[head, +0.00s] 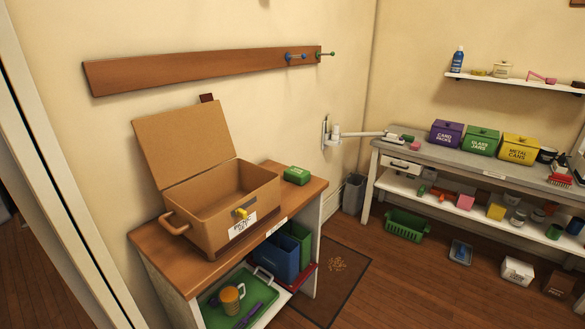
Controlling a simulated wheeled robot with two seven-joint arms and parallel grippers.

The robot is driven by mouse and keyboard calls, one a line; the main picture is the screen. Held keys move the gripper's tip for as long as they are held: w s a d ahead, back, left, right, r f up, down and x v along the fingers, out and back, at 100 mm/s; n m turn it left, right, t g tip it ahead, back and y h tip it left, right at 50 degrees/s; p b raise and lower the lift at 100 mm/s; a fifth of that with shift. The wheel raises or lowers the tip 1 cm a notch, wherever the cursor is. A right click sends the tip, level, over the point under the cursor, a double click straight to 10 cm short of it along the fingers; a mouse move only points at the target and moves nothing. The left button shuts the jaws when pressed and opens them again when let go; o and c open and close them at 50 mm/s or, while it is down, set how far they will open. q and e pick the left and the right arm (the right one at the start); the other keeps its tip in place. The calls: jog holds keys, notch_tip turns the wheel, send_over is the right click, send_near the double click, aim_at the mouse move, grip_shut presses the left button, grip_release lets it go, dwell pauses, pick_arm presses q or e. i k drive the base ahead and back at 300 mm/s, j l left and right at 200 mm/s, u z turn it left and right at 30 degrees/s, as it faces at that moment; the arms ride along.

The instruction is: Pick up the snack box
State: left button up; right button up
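A brown box (211,211) with its lid (184,143) raised stands on the wooden top of a low cabinet (182,269). It has a handle on its left side, a yellow knob-like piece (241,213) on its front and a white label (243,225). The label is too small to read for sure, so I cannot confirm that this is the snack box. The box's inside is only partly visible and I see nothing in it. A small green box (296,175) sits to its right on the same top. Neither of my grippers is in view.
Below the cabinet top are blue (276,257) and green bins and a green tray (214,310) with an orange mug (231,298). A grey bench (430,163) with purple, green and yellow boxes stands at right. A dark mat (325,282) lies on the floor.

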aim_at(299, 177)
jog(key=i+l+u, duration=0.1)
jog(key=i+l, duration=0.15)
jog(key=i+l+u, duration=0.15)
jog(key=l, duration=0.2)
jog(key=i+l+u, duration=0.1)
jog(key=i+l, duration=0.15)
jog(key=i+l+u, duration=0.1)
jog(key=l, duration=0.35)
jog(key=i+l+u, duration=0.1)
jog(key=i+l, duration=0.15)
jog(key=l, duration=0.15)
jog(key=i+l+u, duration=0.15)
jog(key=l, duration=0.2)
jog(key=i+l+u, duration=0.1)
jog(key=l, duration=0.3)
jog(key=i, duration=0.05)
